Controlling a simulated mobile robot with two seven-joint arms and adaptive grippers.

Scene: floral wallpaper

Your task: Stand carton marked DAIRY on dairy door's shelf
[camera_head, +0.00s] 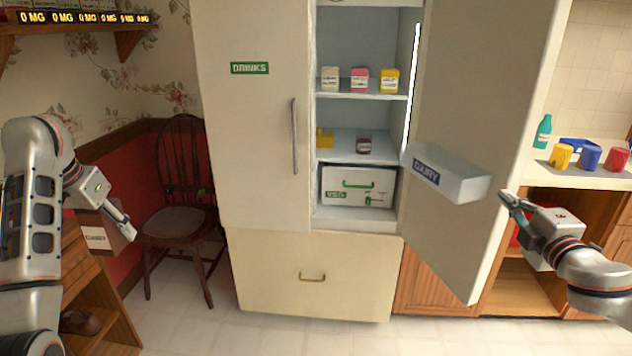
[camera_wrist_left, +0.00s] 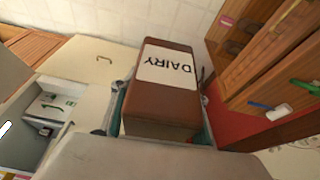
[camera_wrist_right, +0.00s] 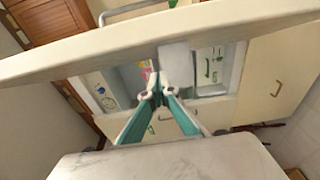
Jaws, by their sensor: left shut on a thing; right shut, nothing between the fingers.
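The brown carton with a white DAIRY label (camera_wrist_left: 165,68) is held in my left gripper (camera_head: 126,222), which is shut on it; in the head view the carton (camera_head: 112,240) is partly behind the fingers at the left. The white door shelf marked DAIRY (camera_head: 455,183) is on the inner side of the open right fridge door (camera_head: 475,90), and looks empty from here. My right gripper (camera_head: 508,205) is shut and empty, close to the door's outer edge, right of the shelf. Its closed fingertips (camera_wrist_right: 157,95) show in the right wrist view.
The closed DRINKS door (camera_head: 250,120) is left of the open compartment. Jars (camera_head: 360,78) and a VEG drawer (camera_head: 345,185) are inside. A dark wooden chair (camera_head: 180,210) stands left of the fridge. Cups (camera_head: 588,156) and a teal bottle (camera_head: 543,130) are on the right counter.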

